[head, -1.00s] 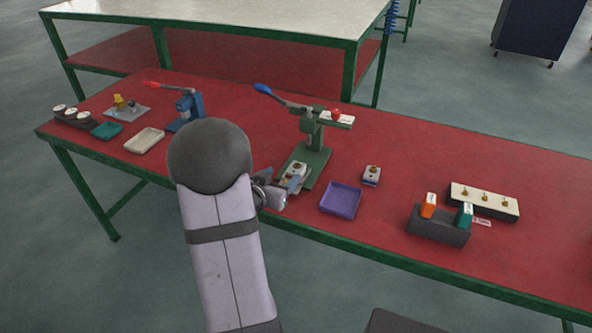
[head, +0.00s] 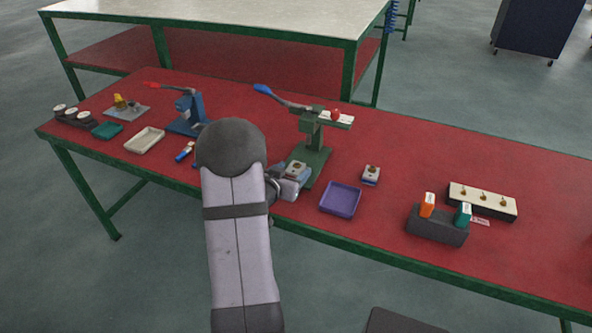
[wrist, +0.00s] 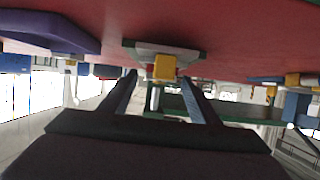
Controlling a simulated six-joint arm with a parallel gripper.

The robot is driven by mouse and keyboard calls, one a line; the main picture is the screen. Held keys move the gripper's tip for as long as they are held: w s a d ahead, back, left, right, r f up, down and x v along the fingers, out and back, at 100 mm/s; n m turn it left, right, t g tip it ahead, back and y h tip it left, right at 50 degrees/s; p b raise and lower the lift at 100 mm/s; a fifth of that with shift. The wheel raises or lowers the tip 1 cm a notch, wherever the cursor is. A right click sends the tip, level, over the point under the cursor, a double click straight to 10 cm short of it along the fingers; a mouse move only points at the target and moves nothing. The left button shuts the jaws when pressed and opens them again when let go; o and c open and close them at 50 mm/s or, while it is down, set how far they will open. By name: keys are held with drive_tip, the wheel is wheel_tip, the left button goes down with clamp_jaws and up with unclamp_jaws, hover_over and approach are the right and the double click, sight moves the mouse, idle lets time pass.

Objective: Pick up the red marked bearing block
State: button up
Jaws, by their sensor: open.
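A light block with a brass-coloured centre (head: 296,170) sits on the base of the green press (head: 313,155). A similar block, pale on top and bluish below (head: 371,175), stands on the red table right of the press. I cannot make out a red mark on either block. My gripper (head: 290,186) is at the front of the press base, close to the block there. In the wrist view my gripper (wrist: 163,92) is open, with nothing seen held. A grey-white block with a yellow part (wrist: 164,66) shows beyond and between the fingers; contact is not visible.
A purple tray (head: 341,199) lies right of the press. A dark holder (head: 437,227) with orange and teal items is farther right. A blue press (head: 187,115) and a cream tray (head: 145,140) stand left. The right table area between the trays and back edge is mostly clear.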

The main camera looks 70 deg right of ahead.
drive_tip(key=shift+d+f, duration=0.25)
drive_tip(key=shift+d, duration=0.3)
drive_tip(key=shift+c, duration=0.7)
drive_tip(key=c, duration=1)
drive_tip(key=shift+r, duration=0.1)
drive_tip(key=shift+c, duration=1.2)
drive_tip(key=shift+r, duration=0.1)
